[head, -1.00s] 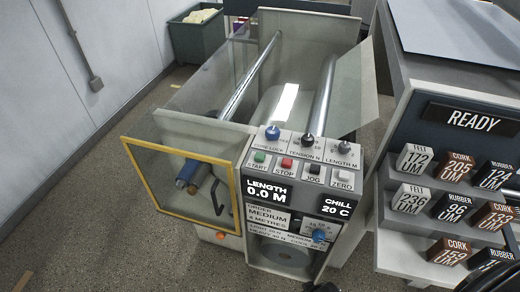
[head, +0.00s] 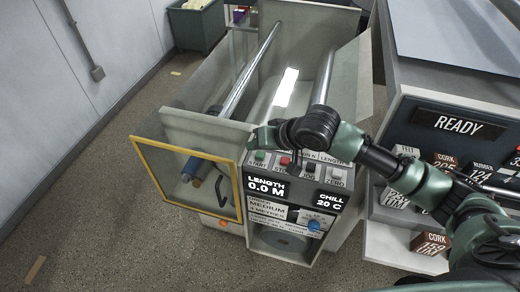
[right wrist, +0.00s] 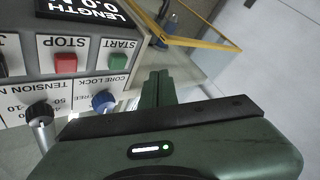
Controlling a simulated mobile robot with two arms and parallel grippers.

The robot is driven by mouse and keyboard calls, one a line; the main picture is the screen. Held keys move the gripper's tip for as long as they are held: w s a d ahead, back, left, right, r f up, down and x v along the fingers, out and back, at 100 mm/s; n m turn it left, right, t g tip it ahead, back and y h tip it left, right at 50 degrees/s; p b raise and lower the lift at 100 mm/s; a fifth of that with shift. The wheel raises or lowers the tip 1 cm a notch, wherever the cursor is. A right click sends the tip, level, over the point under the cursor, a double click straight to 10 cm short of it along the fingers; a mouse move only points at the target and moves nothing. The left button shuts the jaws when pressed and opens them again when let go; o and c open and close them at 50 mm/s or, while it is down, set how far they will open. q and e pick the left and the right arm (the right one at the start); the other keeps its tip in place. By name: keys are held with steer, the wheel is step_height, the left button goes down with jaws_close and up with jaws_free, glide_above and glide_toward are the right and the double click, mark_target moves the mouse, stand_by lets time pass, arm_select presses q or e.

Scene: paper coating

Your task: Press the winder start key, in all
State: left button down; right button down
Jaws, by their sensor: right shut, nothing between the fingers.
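The winder (head: 285,240) has a grey control panel with a green START key (head: 260,155) at its left end. The START key also shows in the right wrist view (right wrist: 118,61), next to the red STOP key (right wrist: 66,63). My right gripper (head: 254,140) reaches across the panel from the right, its tips just behind the START key. In the right wrist view its shut green fingers (right wrist: 158,82) are empty and sit beside the key, apart from it. The display (head: 266,186) reads LENGTH 0.0 M. My left gripper is out of view.
The blue CORE LOCK knob (right wrist: 103,101) is close to my right fingers. A yellow-framed guard door (head: 185,178) stands at the winder's left. A READY sign (head: 457,123) tops a rack of labelled blocks at the right. Open floor lies at the left.

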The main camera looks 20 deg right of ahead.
steer(key=w+d+r+m, duration=0.1)
steer(key=r, duration=0.1)
steer(key=w+d+r+m, duration=0.1)
steer(key=w+d+r, duration=0.1)
steer(key=shift+t, duration=0.3)
steer(key=shift+f, duration=0.1)
steer(key=b, duration=0.8)
glide_above(263, 156)
step_height(263, 156, down, 6)
steer(key=shift+f, duration=0.25)
steer(key=shift+f+b, duration=0.3)
steer(key=shift+f, duration=0.8)
stand_by(0.4)
steer(key=shift+f, duration=0.4)
